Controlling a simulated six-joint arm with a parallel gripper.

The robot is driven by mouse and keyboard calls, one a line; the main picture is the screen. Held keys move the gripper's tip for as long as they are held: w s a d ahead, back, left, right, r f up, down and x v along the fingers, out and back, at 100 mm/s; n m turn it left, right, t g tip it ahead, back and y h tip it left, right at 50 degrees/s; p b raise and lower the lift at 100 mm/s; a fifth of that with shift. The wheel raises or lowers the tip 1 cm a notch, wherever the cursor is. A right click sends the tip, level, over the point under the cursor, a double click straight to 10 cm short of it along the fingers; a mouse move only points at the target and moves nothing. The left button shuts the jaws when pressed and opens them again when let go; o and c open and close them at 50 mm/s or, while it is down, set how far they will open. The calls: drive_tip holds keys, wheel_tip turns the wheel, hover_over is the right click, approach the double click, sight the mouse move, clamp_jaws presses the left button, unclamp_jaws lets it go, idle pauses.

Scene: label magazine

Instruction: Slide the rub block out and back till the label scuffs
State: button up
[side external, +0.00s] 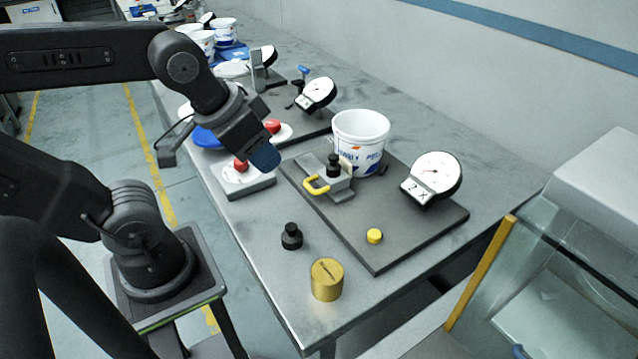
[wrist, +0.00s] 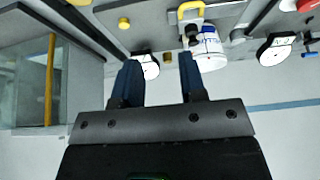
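The rub block (side external: 325,178) is a grey metal block with a yellow handle (side external: 316,185) and a black knob (side external: 334,165). It sits on a dark base plate (side external: 387,244), beside a white tub (side external: 361,130) with a blue and orange label. I cannot tell whether the block touches the label. In the wrist view the yellow handle (wrist: 190,9) and the tub (wrist: 209,46) are at the top. My gripper (side external: 265,159) is in the air left of the rub block, apart from it. In the wrist view its fingers (wrist: 159,60) are spread with nothing between them.
A dial gauge (side external: 432,177) and a yellow button (side external: 375,236) are on the plate. A black knobbed weight (side external: 291,236) and a brass cylinder (side external: 327,279) stand near the table's front edge. A red-button box (side external: 241,178) is below my gripper. Similar stations stand farther back.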

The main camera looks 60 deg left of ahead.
idle(0.4)
drive_tip(key=n+g, duration=0.3)
drive_tip(key=n, duration=1.5)
approach(309, 186)
drive_tip(key=x, duration=0.8)
drive_tip(key=shift+f, duration=0.2)
clamp_jaws()
